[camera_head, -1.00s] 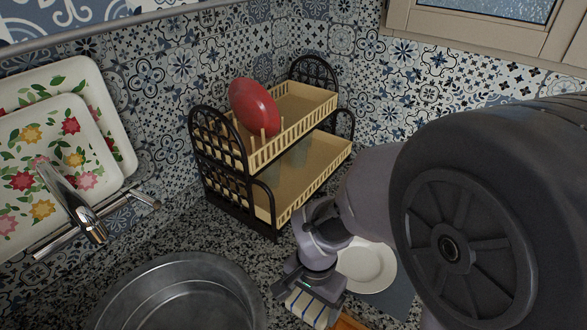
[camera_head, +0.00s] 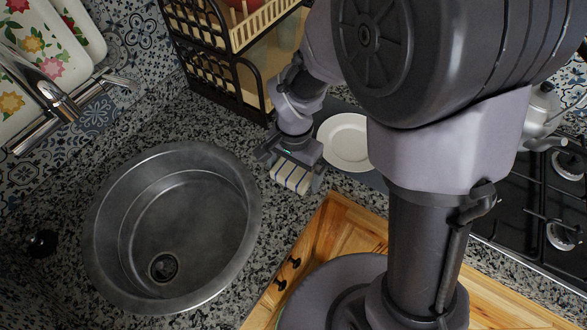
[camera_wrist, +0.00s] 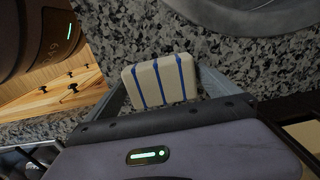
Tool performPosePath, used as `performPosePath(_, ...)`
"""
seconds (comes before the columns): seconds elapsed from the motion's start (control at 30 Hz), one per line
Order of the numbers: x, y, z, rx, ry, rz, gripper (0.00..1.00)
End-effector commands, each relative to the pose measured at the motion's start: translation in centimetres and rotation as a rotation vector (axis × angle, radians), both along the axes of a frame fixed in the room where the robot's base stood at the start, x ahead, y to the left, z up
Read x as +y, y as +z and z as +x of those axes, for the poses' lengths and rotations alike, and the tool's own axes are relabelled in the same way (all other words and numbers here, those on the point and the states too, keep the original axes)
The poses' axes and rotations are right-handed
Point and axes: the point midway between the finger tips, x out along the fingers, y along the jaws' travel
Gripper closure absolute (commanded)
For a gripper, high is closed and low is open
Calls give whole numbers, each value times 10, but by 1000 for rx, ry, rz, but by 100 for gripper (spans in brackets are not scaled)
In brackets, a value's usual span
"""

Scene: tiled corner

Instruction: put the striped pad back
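The striped pad (camera_head: 291,176) is a small cream block with blue stripes. My gripper (camera_head: 290,170) is closed around it, with one finger against each side. The wrist view shows the pad (camera_wrist: 160,82) between the two fingertips of my gripper (camera_wrist: 161,80), its striped face clear and the granite counter behind it. The pad is over the counter strip between the sink and the white plate. Whether its underside touches the counter I cannot tell.
A round metal sink (camera_head: 172,228) lies to the left and a white plate (camera_head: 347,142) to the right on a dark mat. A two-tier dish rack (camera_head: 240,70) stands behind. A wooden cabinet (camera_head: 330,238) is in front, a black hob (camera_head: 530,205) far right.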

Motion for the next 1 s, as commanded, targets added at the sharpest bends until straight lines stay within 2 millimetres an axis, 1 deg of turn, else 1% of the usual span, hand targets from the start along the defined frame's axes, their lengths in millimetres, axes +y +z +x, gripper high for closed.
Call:
performPosePath(0.1,0,1,0,0,0,0,0)
performPosePath(0.17,0,7,0,0,0,0,0)
performPosePath(0.27,0,29,1,-3,0,1,0)
performPosePath(0.4,-1,72,2,-5,0,1,0)
performPosePath(0.5,-1,97,2,-3,-1,1,0)
performPosePath(0.6,-1,115,2,-1,0,0,0)
performPosePath(0.7,-2,125,1,-5,1,4,0)
performPosePath(0.77,-8,140,-2,-32,10,18,0)
performPosePath(0.87,-27,182,-22,-140,56,67,0)
performPosePath(0.9,-35,200,-34,-197,84,85,0)
performPosePath(0.97,-47,222,-55,-286,127,103,0)
performPosePath(1.0,-53,234,-68,-344,156,109,0)
